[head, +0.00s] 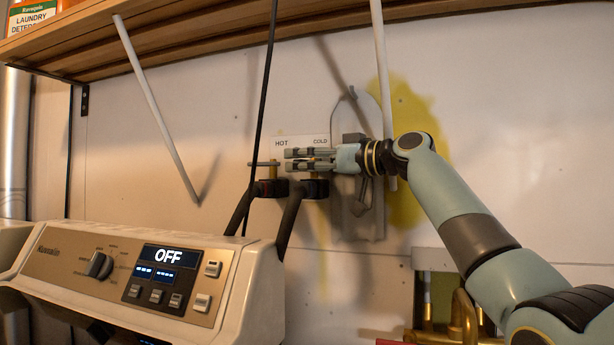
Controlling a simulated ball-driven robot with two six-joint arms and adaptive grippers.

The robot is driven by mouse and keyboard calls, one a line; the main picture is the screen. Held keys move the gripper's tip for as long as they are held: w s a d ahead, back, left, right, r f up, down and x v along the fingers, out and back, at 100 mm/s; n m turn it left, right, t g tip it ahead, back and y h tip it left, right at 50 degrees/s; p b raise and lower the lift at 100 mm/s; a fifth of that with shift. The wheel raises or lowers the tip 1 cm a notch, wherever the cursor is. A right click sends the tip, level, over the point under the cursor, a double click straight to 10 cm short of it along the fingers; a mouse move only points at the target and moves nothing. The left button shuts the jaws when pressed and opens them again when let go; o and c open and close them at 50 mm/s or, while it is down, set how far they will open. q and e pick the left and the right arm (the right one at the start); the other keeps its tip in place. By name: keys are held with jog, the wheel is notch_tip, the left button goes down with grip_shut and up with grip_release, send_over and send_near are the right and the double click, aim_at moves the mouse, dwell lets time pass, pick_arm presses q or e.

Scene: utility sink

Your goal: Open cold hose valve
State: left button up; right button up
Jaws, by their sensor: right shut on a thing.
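The cold hose valve (316,188) sits on the wall under the COLD label (320,141). Its dark collar and a bit of brass show just under my gripper, while its handle is mostly hidden by the fingers. My right gripper (302,160) reaches in from the right and is shut on the cold valve's handle, with its fingers pointing left. The hot valve (270,172) is just left of the fingertips, with a brass handle lying across. My left gripper is not in view.
A washer (130,270) with a lit OFF display stands below left. Black hoses (291,215) run down behind it from the valves. A wooden shelf (200,40) is overhead. White rods (157,110) and a dark cable (264,90) hang near the valves. Brass pipes (462,318) are below right.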

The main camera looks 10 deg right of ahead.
dwell(0.4)
jog(key=o, duration=0.9)
jog(key=shift+d, duration=0.1)
jog(key=v, duration=0.7)
jog(key=shift+s+d+r, duration=0.1)
jog(key=shift+s+d, duration=0.15)
jog(key=shift+s, duration=0.05)
